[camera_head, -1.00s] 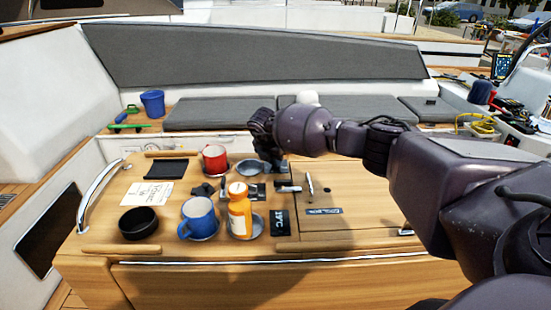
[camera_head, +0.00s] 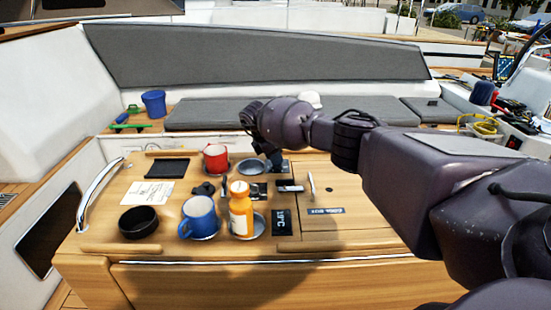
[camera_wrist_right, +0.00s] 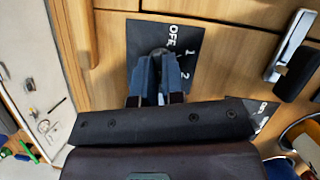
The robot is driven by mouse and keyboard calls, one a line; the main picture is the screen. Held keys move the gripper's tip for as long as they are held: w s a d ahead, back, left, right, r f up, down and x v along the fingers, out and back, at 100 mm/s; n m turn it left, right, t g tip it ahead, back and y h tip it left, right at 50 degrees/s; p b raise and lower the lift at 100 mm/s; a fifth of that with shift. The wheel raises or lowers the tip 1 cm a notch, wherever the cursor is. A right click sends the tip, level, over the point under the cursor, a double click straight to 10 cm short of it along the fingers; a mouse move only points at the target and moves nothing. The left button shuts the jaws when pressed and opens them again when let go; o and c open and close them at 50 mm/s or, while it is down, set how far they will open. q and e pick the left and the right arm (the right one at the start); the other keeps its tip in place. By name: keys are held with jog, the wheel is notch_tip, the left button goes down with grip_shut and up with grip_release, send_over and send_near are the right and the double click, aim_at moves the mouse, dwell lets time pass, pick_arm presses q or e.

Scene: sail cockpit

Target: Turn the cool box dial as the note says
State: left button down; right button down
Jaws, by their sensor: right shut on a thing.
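My right gripper (camera_head: 276,162) comes down at the back of the cockpit table. In the right wrist view its two fingers (camera_wrist_right: 160,68) are shut on the round dark dial (camera_wrist_right: 160,51), mostly hidden between them. The dial sits on a black plate (camera_wrist_right: 144,36) marked OFF, 1 and 2. The dial's pointer cannot be made out. The white note (camera_head: 149,193) lies on the left of the table; its handwriting is too small to read. A black display (camera_head: 282,222) with a °C reading and a "cool box" label (camera_head: 325,211) are at the front right. My left gripper is not in view.
A red mug (camera_head: 215,158), blue mug (camera_head: 199,217), orange bottle (camera_head: 240,212) and black bowl (camera_head: 138,222) stand left of the gripper. A latch handle (camera_wrist_right: 293,45) lies to the right.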

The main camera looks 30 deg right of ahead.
jog(key=shift+s+f, duration=0.1)
jog(key=shift+f, duration=0.15)
jog(key=c, duration=1.2)
grip_release()
jog(key=shift+r, duration=0.15)
jog(key=v, duration=1)
jog(key=shift+a+r, duration=0.1)
jog(key=shift+r, duration=0.2)
